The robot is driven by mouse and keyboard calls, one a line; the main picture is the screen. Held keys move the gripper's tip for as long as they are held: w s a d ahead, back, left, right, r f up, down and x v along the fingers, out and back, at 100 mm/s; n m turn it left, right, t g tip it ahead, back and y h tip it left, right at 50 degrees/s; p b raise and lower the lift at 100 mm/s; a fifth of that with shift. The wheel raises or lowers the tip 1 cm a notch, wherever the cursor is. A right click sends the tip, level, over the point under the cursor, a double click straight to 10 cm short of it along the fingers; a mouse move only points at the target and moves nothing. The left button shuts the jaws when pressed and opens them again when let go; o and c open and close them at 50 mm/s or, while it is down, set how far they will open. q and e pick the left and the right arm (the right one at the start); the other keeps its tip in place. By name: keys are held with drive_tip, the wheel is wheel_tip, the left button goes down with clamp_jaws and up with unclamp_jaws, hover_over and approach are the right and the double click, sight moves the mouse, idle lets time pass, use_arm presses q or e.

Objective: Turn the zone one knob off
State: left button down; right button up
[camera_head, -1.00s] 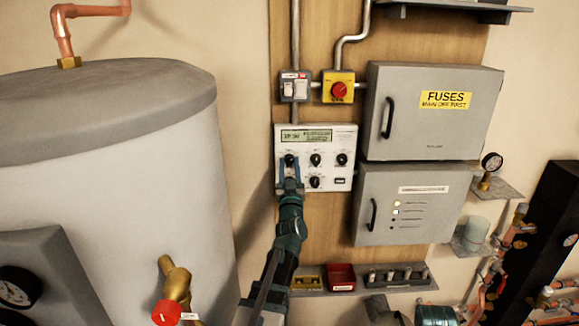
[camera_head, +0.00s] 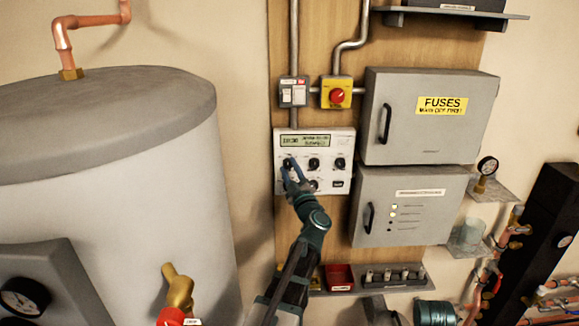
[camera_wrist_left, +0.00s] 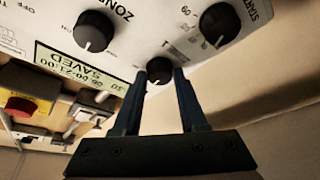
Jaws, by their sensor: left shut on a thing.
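The white control panel (camera_head: 328,146) hangs on the wooden board, with a display (camera_head: 306,141) above several black knobs. My left gripper (camera_head: 290,170) reaches it from below and is shut on the top-left knob (camera_head: 287,162). In the left wrist view its two fingers (camera_wrist_left: 161,76) stand on either side of this knob (camera_wrist_left: 159,70). The wrist view shows "SAVED" on the display (camera_wrist_left: 82,68). My right gripper is not in view.
A white switch (camera_head: 293,91) and a yellow box with a red knob (camera_head: 337,95) sit above the panel. The grey fuse box (camera_head: 400,110) and a second grey box (camera_head: 425,215) stand close on its right. A large tank (camera_head: 120,190) is on the left.

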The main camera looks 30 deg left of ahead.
use_arm(q)
drive_tip(key=n+p, duration=0.1)
drive_tip(key=n, duration=0.1)
drive_tip(key=n+g+p, duration=0.1)
drive_tip(key=n, duration=0.1)
drive_tip(key=n+g+p, duration=0.1)
drive_tip(key=n, duration=0.1)
drive_tip(key=shift+r, duration=0.35)
drive_tip(key=shift+f+n+g+h+p, duration=0.1)
drive_tip(key=shift+n+g+h+p, duration=0.5)
drive_tip(key=shift+n+p, duration=0.8)
drive_tip(key=shift+n, duration=0.3)
drive_tip(key=shift+c, duration=2.3)
unclamp_jaws()
drive_tip(key=shift+d, duration=0.1)
drive_tip(key=v, duration=1.3)
drive_tip(key=shift+s+d, duration=0.15)
drive_tip(key=shift+d, duration=0.2)
